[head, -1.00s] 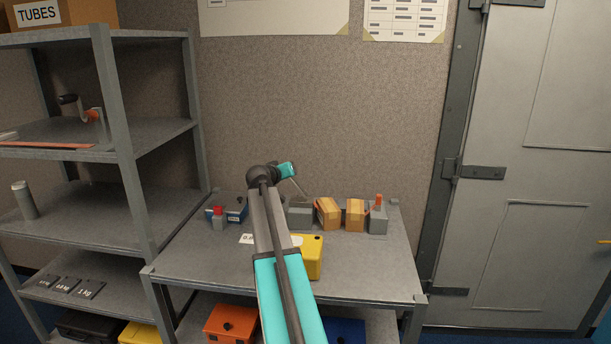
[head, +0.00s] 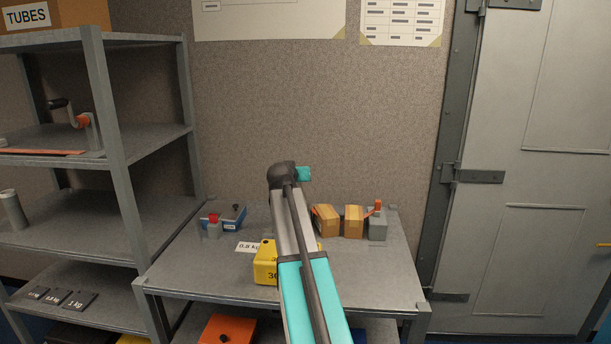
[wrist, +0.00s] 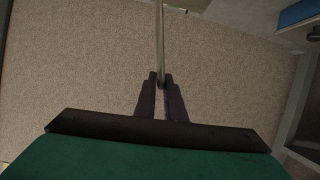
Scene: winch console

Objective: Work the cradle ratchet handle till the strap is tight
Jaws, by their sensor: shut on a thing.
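A thin grey rod (wrist: 160,35), which looks like the ratchet handle, runs from the top edge of the wrist view down to my gripper (wrist: 162,82). The dark fingers are shut on its end. In the head view my teal wrist (head: 304,174) is above the back of the table, and my arm hides the fingers, the rod and the ratchet body.
A shelf unit (head: 118,155) stands left, a grey door (head: 510,170) right.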

